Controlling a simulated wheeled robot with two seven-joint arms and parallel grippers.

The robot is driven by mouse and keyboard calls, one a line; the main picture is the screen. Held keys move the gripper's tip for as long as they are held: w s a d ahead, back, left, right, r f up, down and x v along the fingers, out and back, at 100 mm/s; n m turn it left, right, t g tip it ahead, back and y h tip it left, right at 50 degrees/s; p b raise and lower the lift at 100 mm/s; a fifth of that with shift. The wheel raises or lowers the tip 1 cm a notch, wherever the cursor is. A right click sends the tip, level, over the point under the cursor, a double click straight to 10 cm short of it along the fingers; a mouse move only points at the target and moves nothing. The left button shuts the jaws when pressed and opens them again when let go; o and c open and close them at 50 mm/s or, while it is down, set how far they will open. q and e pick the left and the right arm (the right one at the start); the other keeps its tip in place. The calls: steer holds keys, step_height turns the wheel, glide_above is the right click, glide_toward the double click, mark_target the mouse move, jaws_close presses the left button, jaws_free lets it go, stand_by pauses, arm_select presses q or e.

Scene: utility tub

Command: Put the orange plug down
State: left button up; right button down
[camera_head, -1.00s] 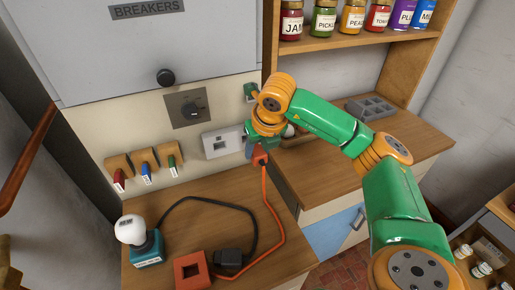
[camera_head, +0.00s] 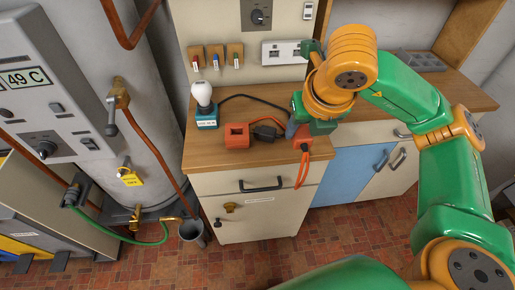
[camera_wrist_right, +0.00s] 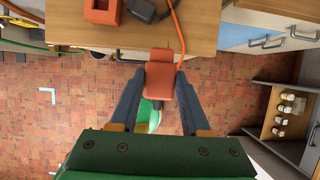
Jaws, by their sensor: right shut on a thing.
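The orange plug (camera_head: 302,137) is held by my right gripper (camera_head: 297,118) at the front right part of the wooden counter (camera_head: 207,155). In the right wrist view the plug (camera_wrist_right: 160,80) sits between the two dark fingers (camera_wrist_right: 157,95), by the counter's front edge. Its orange cord (camera_head: 302,172) hangs in a loop over the front edge and runs back onto the counter. I cannot tell whether the plug touches the counter. My left gripper is not in view.
On the counter are an orange square block (camera_head: 236,135), a black plug (camera_head: 264,132) and a light bulb on a teal base (camera_head: 203,103). A white socket plate (camera_head: 283,51) is on the wall behind. A boiler with hoses stands left.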

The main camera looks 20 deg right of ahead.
steer(key=w+d+f, duration=0.2)
steer(key=w+f, duration=0.1)
steer(key=w+d+f, duration=0.3)
steer(key=w, duration=0.1)
steer(key=w+d+f, duration=0.3)
steer(key=w, duration=0.1)
steer(key=shift+w+d, duration=0.15)
steer(key=shift+w+d+f, duration=0.15)
steer(key=shift+f, duration=0.2)
steer(key=p+x, duration=0.1)
steer(key=x, duration=0.2)
steer(key=shift+s+f+p, duration=0.25)
steer(key=shift+f+p, duration=0.15)
steer(key=shift+f, duration=0.1)
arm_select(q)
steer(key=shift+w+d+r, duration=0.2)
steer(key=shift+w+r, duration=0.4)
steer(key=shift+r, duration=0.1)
arm_select(e)
steer(key=shift+f, duration=0.1)
steer(key=shift+f+b, duration=0.15)
steer(key=shift+b, duration=0.2)
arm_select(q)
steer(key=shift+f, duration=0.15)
arm_select(e)
steer(key=shift+c, duration=1.9)
jaws_free()
